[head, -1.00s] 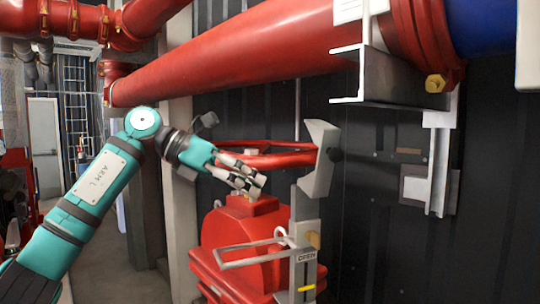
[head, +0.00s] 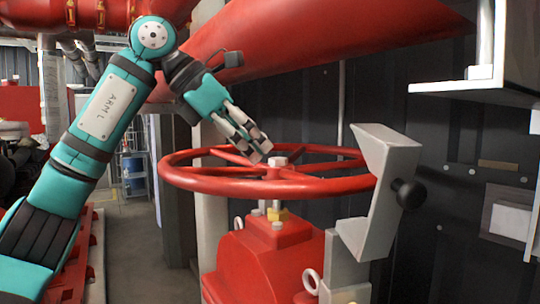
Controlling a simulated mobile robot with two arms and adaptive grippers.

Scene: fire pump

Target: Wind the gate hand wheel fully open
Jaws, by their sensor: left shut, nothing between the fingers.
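The gate hand wheel (head: 330,185) is a red spoked ring lying level on top of a red valve body (head: 265,255). A pale hub nut sits at its centre. My left gripper (head: 260,152) is shut and empty. Its fingertips point down and right, and in the picture they overlap the wheel's spokes near the hub. I cannot tell whether they touch the wheel. A grey angled bracket with a black knob (head: 385,185) stands at the wheel's right edge and hides part of the rim. My right gripper is not in view.
A thick red pipe (head: 320,40) runs above the wheel. A grey metal support (head: 480,85) juts out at the upper right. A dark corrugated wall stands close behind.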

